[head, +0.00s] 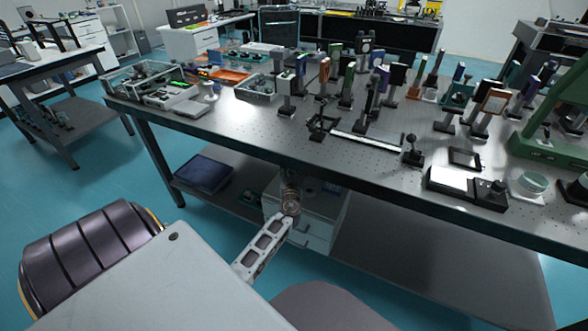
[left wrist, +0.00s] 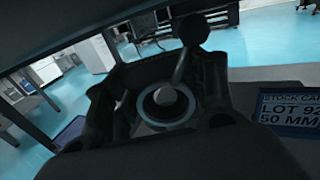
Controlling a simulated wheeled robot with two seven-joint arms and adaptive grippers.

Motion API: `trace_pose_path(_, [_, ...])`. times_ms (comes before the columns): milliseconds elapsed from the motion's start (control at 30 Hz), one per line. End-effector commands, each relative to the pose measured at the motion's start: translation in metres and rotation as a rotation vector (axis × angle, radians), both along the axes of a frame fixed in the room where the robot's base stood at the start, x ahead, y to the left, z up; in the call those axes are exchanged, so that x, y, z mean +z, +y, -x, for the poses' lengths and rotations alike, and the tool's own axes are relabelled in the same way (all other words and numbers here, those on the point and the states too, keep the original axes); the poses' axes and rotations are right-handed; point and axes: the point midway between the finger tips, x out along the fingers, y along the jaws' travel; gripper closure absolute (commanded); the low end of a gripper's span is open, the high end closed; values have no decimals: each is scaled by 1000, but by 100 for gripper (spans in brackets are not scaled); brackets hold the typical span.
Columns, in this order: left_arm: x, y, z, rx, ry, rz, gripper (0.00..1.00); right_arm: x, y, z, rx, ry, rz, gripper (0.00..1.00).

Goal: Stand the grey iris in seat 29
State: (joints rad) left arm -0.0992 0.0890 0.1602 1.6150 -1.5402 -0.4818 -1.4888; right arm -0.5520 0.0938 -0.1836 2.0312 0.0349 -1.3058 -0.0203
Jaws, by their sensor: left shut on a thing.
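The grey iris (left wrist: 168,104) shows in the left wrist view as a ring around a pale centre, with a dark rod and ball end rising from it. My left gripper (left wrist: 160,118) is shut on it, with dark fingers around it. In the head view a small round part, probably the iris (head: 290,206), is at the end of my pale slotted gripper link, low in front of the table's front edge. It overlaps the drawer unit in the picture. Seat 29 cannot be made out; no seat number is readable. My right gripper is not in view.
The perforated optical table (head: 270,125) carries many mounted optics on posts, crowded toward the back and right. A white bar (head: 368,140), a dark frame (head: 465,158) and trays lie on it. A blue stock card (left wrist: 288,108) shows in the wrist view.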

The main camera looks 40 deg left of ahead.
Motion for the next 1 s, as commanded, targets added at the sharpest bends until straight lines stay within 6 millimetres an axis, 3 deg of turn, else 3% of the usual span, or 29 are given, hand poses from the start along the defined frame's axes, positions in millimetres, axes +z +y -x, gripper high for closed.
trace_pose_path(400, [0,0,-1,0,-4,-2,100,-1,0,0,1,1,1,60])
trace_pose_path(433, [-2,0,0,0,-1,-1,43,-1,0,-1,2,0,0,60])
trace_pose_path(500, [-2,0,0,0,0,0,34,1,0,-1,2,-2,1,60])
trace_pose_path(600, [-2,0,0,0,0,0,22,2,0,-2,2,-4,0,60])
trace_pose_path(1000, [-1,0,0,0,-1,0,22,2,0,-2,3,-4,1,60])
